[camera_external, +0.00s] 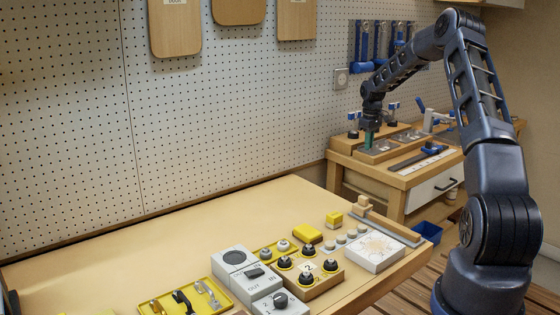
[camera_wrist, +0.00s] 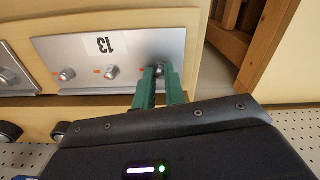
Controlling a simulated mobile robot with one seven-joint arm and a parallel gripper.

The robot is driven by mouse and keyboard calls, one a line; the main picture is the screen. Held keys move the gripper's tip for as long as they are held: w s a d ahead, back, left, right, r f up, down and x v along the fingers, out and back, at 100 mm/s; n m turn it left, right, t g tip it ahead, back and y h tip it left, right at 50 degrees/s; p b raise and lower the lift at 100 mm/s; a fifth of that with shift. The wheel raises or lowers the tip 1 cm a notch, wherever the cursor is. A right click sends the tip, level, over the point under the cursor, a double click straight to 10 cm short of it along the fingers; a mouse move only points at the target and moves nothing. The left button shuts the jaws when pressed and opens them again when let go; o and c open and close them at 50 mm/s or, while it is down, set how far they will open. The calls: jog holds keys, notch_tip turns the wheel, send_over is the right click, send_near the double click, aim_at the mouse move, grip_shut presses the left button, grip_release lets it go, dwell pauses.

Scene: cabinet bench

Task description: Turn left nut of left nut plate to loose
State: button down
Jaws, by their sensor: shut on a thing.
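My gripper (camera_wrist: 158,74) has two green fingers, shut on the nut (camera_wrist: 160,67) at the picture's right end of a grey metal plate (camera_wrist: 90,45) in the wrist view. The fingertips hide part of this nut.
A second metal plate (camera_wrist: 12,70) is at the left edge of the wrist view. Blue-handled tools (camera_external: 380,45) hang on the pegboard behind the bench. The large table (camera_external: 150,245) holds yellow and grey parts at its front and is bare toward the wall.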

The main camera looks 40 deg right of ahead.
jog(key=n, duration=0.3)
jog(key=shift+n, duration=2.3)
jog(key=shift+w, duration=0.1)
jog(key=c, duration=1.5)
grip_release()
jog(key=shift+o, duration=0.2)
jog(key=shift+r, duration=0.15)
notch_tip(320, 180, up, 10)
jog(key=shift+r, duration=0.25)
